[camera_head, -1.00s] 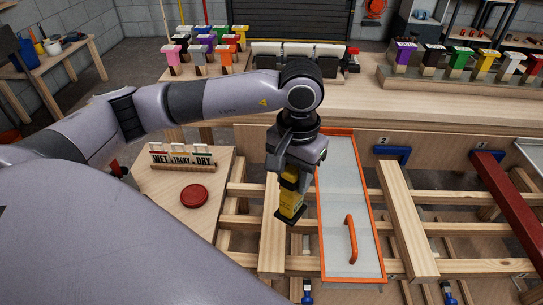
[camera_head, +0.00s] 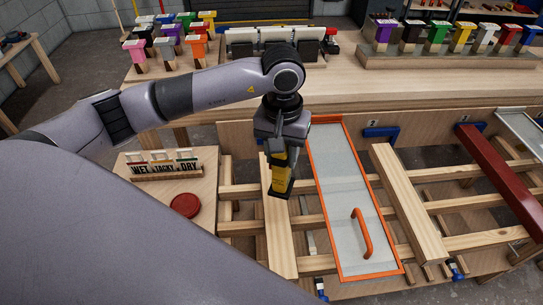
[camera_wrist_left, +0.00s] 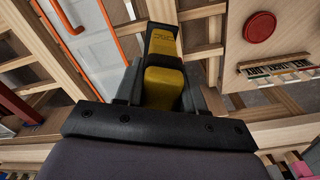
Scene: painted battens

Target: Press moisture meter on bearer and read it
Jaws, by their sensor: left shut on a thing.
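The yellow moisture meter (camera_head: 280,170) with a black foot is in my left gripper (camera_head: 283,150), which is shut on it. The meter points down over a pale wooden bearer (camera_head: 281,240), left of the orange-framed panel. Its foot overlaps the bearer's top in the head view; I cannot tell whether it touches. In the left wrist view the meter (camera_wrist_left: 162,85) shows its yellow body between the fingers; a reading is not legible. Another pale bearer (camera_head: 408,205) lies right of the panel, and a dark red one (camera_head: 500,178) farther right. My right gripper is not in view.
The grey panel (camera_head: 345,190) with an orange handle is close right of the meter. A WET, TACKY, DRY rack (camera_head: 165,172) and a red disc (camera_head: 185,206) sit on a wooden stand at left. Coloured brushes (camera_head: 165,42) stand on the bench behind.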

